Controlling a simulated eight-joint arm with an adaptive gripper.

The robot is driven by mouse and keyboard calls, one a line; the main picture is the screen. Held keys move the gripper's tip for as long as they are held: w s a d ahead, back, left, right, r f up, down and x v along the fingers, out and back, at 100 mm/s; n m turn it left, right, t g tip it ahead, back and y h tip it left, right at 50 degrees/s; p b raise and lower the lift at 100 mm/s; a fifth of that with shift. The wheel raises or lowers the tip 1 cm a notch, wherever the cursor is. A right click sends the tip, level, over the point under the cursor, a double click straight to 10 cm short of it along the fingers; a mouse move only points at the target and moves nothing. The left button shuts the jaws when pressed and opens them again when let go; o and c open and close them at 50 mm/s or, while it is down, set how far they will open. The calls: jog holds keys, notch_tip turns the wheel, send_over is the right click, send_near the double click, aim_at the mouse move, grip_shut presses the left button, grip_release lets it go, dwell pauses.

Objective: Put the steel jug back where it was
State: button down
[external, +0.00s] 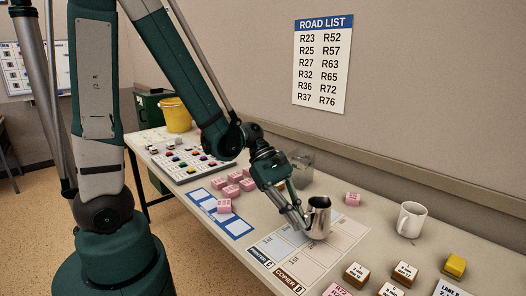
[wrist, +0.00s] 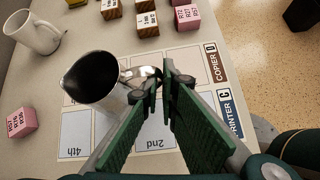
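The steel jug (external: 319,221) is upright over the pale printed sheet (external: 285,256), which is labelled Copier D and Printer C. I cannot tell whether its base touches the sheet. In the wrist view the jug (wrist: 90,84) shows its dark open mouth, with its handle towards my fingers. My gripper (wrist: 161,76) has its two green fingers close together at the handle, seemingly shut on it. In the external view my gripper (external: 300,222) is just left of the jug. The part of the handle between the fingertips is hidden. The jug covers some of the sheet's cells.
A white mug (external: 411,220) and a pink block (external: 352,199) stand behind the jug. Several labelled blocks (external: 357,274) and a yellow block (external: 454,265) are at the right.

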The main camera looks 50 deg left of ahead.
jog(key=shift+f, duration=0.95)
jog(key=shift+f+b, duration=0.2)
jog(key=shift+b, duration=0.2)
jog(key=c, duration=2.7)
grip_release()
jog(key=shift+o, duration=0.2)
jog(key=shift+r, duration=0.25)
jog(key=p+v, duration=0.3)
jog(key=v, duration=0.9)
